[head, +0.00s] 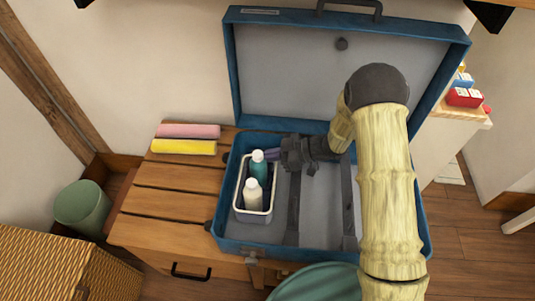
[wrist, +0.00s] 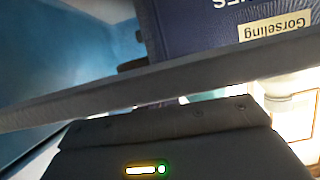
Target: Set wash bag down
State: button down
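An open-topped tub-shaped bag (head: 240,214) with a cream rim, which I take for the wash bag, stands upright at the left inside the open blue suitcase (head: 229,172). It holds a teal bottle (head: 259,170) and a white bottle (head: 253,198). My gripper (head: 276,155) is at its back right rim, with a small purple part at the tips. Whether the fingers are shut on the rim is hidden. The wrist view shows a dark navy panel (wrist: 195,30) close up with upside-down lettering and a "Gorseling" label (wrist: 280,24). Whether it belongs to the bag is unclear.
The suitcase lies on a slatted wooden bench (head: 150,202), its lid (head: 290,60) raised behind. Dark straps (head: 293,208) cross its grey floor, bare right of the bag. Pink (head: 189,131) and yellow (head: 184,147) rolls lie left. A green bin (head: 82,207) stands farther left.

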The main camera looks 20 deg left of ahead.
jog(key=shift+f, duration=0.1)
jog(key=c, duration=1.6)
grip_release()
jog(key=shift+r, duration=0.3)
jog(key=p+v, duration=0.2)
jog(key=v, duration=1)
jog(key=shift+r+p, duration=0.2)
jog(key=shift+p, duration=0.1)
jog(key=shift+w, duration=0.1)
